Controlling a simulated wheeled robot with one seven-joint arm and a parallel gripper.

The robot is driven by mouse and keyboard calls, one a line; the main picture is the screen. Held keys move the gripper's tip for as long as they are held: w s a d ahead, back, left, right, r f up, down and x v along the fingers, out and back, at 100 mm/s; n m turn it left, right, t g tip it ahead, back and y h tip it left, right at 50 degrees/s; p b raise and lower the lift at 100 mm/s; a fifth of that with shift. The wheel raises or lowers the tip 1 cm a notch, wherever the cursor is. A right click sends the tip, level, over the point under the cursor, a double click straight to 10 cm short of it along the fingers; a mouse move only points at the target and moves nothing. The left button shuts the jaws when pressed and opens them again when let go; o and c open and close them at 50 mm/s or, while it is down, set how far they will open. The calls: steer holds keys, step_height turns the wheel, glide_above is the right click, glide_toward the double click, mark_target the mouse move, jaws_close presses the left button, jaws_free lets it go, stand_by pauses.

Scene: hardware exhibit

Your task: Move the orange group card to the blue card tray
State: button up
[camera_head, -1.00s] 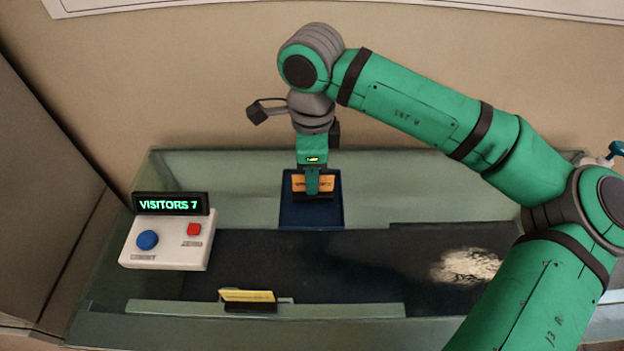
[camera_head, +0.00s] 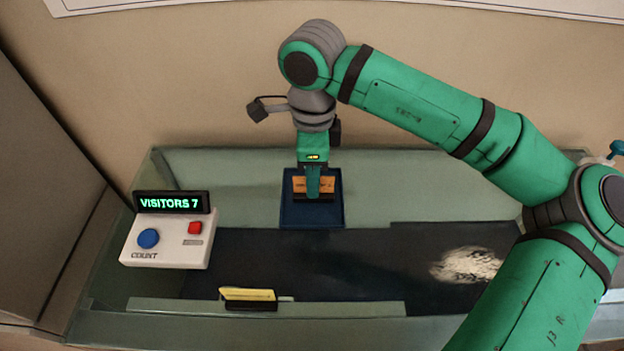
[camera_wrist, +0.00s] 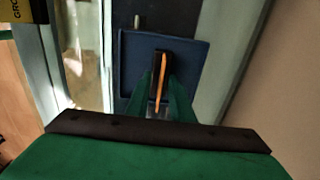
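The orange group card (camera_head: 300,187) stands upright in a dark holder over the blue card tray (camera_head: 312,217) at the back of the counter. My gripper (camera_head: 313,188) points down at it, with one green finger in front of the card. In the wrist view, the card (camera_wrist: 161,75) shows edge-on between my two fingers (camera_wrist: 161,92), inside the outline of the blue tray (camera_wrist: 190,60). The fingers lie close along both sides of the card and holder. Whether they press on it is not clear. The holder's underside contact with the tray is hidden.
A white counter box (camera_head: 168,243) with blue and red buttons and a "VISITORS 7" display stands at left. A yellow card (camera_head: 248,295) in a black holder stands at the front ledge. A pale patch (camera_head: 467,265) lies on the dark mat at right. The mat's middle is clear.

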step_height(320, 180, up, 11)
steer(key=shift+r, duration=0.15)
steer(key=shift+a, duration=0.1)
stand_by(0.4)
